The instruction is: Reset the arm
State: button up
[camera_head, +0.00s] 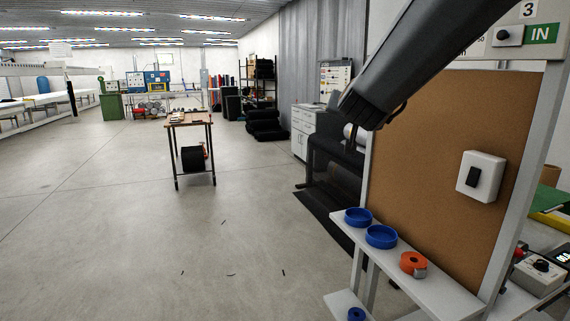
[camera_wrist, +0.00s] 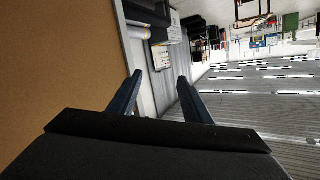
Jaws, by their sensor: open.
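My arm (camera_head: 425,60) comes in from the top right of the head view and slants down to the left, in front of a brown cork board. My gripper (camera_wrist: 159,78) shows in the wrist view with its two dark fingers apart and nothing between them. In the head view its end is near the board's upper left edge, and its fingers are hard to make out there. The wrist view is turned over, with the ceiling at the lower right and the cork board (camera_wrist: 60,60) filling the left side.
A white ledge (camera_head: 445,286) below the board holds two blue dishes (camera_head: 381,237) and an orange tape roll (camera_head: 413,263). A white switch box (camera_head: 481,176) is on the board. A dark machine (camera_head: 335,165) stands behind. A small table (camera_head: 190,120) stands on open floor at left.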

jog(key=s+f+n+g+y+b, duration=0.1)
jog(key=s+f+g, duration=0.2)
jog(key=s+f, duration=0.55)
jog(key=s+f+n+g+y, duration=0.1)
jog(key=s+f+n+g, duration=0.3)
jog(key=f, duration=0.7)
jog(key=s+f+m+g+y+b, duration=0.1)
jog(key=s+f+g, duration=0.1)
jog(key=s+f, duration=0.65)
jog(key=s+d+f+n+g, duration=0.1)
jog(key=s+f+g, duration=0.3)
jog(key=s+f, duration=0.4)
jog(key=s, duration=0.4)
jog(key=shift+d+f+g+h, duration=0.15)
jog(key=shift+d+g+h, duration=0.25)
jog(key=shift+w+d, duration=0.1)
